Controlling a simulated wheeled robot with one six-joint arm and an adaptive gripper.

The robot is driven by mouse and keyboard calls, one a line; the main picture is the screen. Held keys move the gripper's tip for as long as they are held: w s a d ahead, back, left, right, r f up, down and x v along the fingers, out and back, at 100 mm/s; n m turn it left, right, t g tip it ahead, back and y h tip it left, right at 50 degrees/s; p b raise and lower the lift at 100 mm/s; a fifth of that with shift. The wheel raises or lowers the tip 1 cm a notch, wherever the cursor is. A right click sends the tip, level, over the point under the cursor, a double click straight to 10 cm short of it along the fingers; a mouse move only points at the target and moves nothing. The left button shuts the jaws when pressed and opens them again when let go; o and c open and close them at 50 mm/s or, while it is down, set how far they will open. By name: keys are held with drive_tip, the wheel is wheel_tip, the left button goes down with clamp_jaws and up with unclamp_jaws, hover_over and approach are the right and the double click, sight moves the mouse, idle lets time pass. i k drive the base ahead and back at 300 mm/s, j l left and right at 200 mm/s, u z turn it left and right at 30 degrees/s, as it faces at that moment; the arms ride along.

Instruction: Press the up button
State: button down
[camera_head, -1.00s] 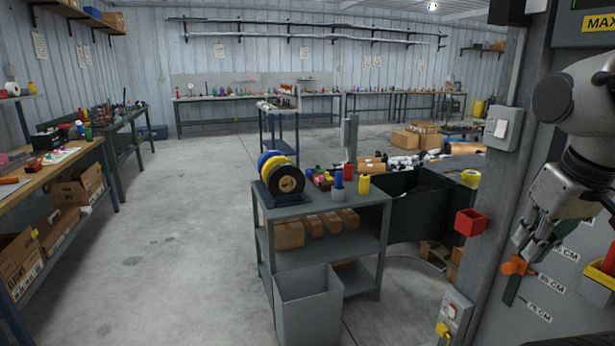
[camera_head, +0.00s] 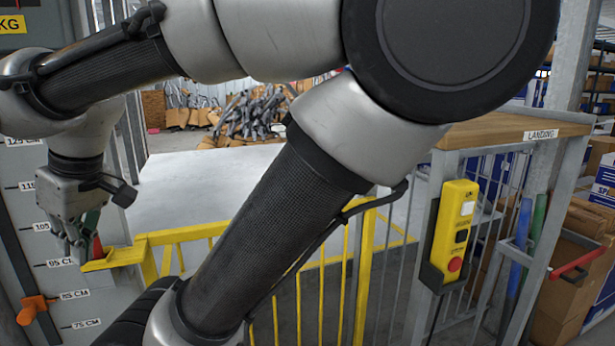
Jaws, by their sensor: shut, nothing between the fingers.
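A yellow control box (camera_head: 455,230) hangs in a dark holder on the right, below a wooden ledge. It has a white button (camera_head: 467,208) at the top, a black button (camera_head: 461,236) in the middle and a red button (camera_head: 454,264) at the bottom. Small lettering sits by the top button but is too small to read surely. My gripper (camera_head: 76,255) is at the far left, pointing down with its fingers shut and empty. It is well apart from the control box, in front of a grey panel with height marks.
My arm crosses the middle of the view. Yellow railings (camera_head: 361,275) stand behind it. The wooden ledge (camera_head: 510,130) carries a "LANDING" label. An orange clamp (camera_head: 36,309) is on the marked panel (camera_head: 25,190). Cardboard boxes (camera_head: 572,255) stand at the right.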

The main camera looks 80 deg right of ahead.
sight(467, 208)
drive_tip(key=z, duration=1.85)
drive_tip(key=k+j+z, duration=0.1)
drive_tip(key=z, duration=0.3)
drive_tip(key=k+z, duration=0.15)
drive_tip(key=z, duration=0.3)
drive_tip(key=i+z, duration=0.1)
drive_tip(key=z, duration=0.35)
drive_tip(key=i+z, duration=0.1)
drive_tip(key=z, duration=0.3)
drive_tip(key=i+l+u, duration=0.1)
drive_tip(key=l, duration=0.25)
drive_tip(key=i, duration=0.1)
